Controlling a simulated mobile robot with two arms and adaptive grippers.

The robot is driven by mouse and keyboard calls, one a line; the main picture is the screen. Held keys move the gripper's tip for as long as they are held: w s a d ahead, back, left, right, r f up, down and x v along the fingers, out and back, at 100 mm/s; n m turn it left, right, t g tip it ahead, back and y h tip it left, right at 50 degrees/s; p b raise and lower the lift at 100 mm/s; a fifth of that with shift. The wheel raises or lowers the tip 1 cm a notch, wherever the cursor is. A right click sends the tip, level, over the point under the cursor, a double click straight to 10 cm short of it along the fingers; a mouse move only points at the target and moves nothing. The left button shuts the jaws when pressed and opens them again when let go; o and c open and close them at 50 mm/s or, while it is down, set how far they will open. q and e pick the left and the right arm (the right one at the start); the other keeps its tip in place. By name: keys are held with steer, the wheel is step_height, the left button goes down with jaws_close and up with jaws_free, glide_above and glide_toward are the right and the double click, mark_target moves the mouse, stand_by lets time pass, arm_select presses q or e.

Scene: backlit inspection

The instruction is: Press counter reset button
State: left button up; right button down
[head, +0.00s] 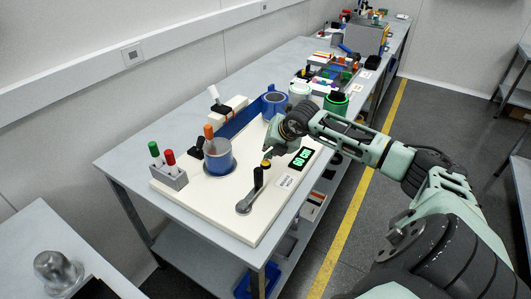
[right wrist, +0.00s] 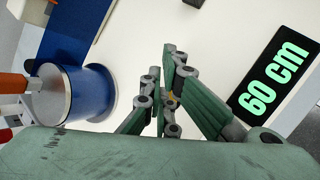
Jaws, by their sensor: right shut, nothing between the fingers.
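A black display (head: 301,158) with green characters lies on the white board (head: 215,212). In the right wrist view the display (right wrist: 272,80) reads "60 cm". My right gripper (head: 267,154) is shut and empty above the board, left of the display. In the right wrist view its fingers (right wrist: 166,75) come together over the board. A small yellow piece (head: 265,164) shows just under the fingertips, above a black upright handle (head: 258,180). I cannot tell whether the yellow piece is the reset button or whether the fingers touch it. My left gripper is not in view.
A blue cylinder (head: 218,160) and a grey block with green and red handles (head: 168,177) stand left of the gripper. A metal lever (head: 245,206) lies at the handle's base. Blue tape rolls (head: 273,104) and cluttered trays stand farther back. The board's front left is clear.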

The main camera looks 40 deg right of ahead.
steer(key=shift+f+b, duration=0.4)
steer(key=shift+b, duration=0.05)
stand_by(0.3)
stand_by(0.3)
steer(key=shift+r+p, duration=0.3)
steer(key=shift+r, duration=0.5)
step_height(320, 180, up, 5)
steer(key=shift+p, duration=1.15)
